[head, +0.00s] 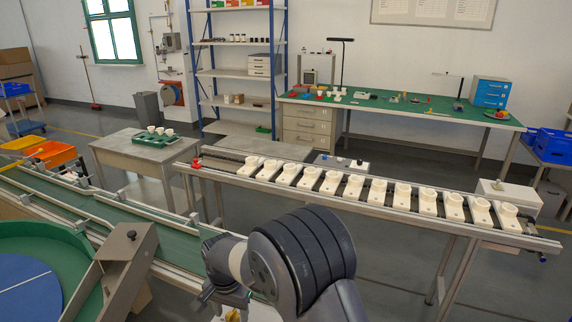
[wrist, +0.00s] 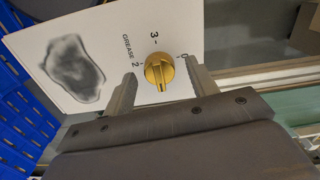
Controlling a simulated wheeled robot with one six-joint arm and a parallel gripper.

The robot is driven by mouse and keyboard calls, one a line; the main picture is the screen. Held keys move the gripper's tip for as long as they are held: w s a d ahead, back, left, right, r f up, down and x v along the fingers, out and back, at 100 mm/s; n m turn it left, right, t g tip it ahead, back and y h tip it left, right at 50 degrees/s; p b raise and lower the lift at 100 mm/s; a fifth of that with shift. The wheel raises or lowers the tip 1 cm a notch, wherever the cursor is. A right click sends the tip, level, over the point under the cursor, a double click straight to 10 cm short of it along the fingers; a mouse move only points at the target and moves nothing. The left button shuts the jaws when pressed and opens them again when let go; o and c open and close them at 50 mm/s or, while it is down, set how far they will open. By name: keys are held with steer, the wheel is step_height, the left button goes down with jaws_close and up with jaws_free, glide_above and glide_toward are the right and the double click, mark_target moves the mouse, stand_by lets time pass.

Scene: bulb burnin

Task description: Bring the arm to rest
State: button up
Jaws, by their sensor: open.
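In the wrist view my gripper (wrist: 158,90) is open, with one finger on each side of a brass-coloured knob (wrist: 159,71). I cannot tell whether either finger touches the knob. The knob sits on a white panel (wrist: 110,30) marked "GREASE", with the figures 0, 2 and 3 around it and a dark grey smudge at the left. In the head view my arm (head: 290,262) reaches in at the bottom middle. Its end and the gripper's fingers are hidden or too small to make out there.
A rack of white sockets (head: 355,187) runs across the right. A green conveyor (head: 130,218) and a round green-rimmed table (head: 75,243) are at the left. A grey table (head: 118,150) holds a green tray. In the wrist view blue crates (wrist: 18,110) stand at the left. Open floor lies behind the rack.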

steer(key=n, duration=0.3)
steer(key=shift+n, duration=0.4)
steer(key=n+p, duration=0.1)
steer(key=n, duration=0.3)
steer(key=shift+n, duration=0.3)
steer(key=n+p, duration=0.1)
steer(key=n, duration=0.3)
steer(key=n+p, duration=0.1)
steer(key=n, duration=0.3)
steer(key=shift+r, duration=0.9)
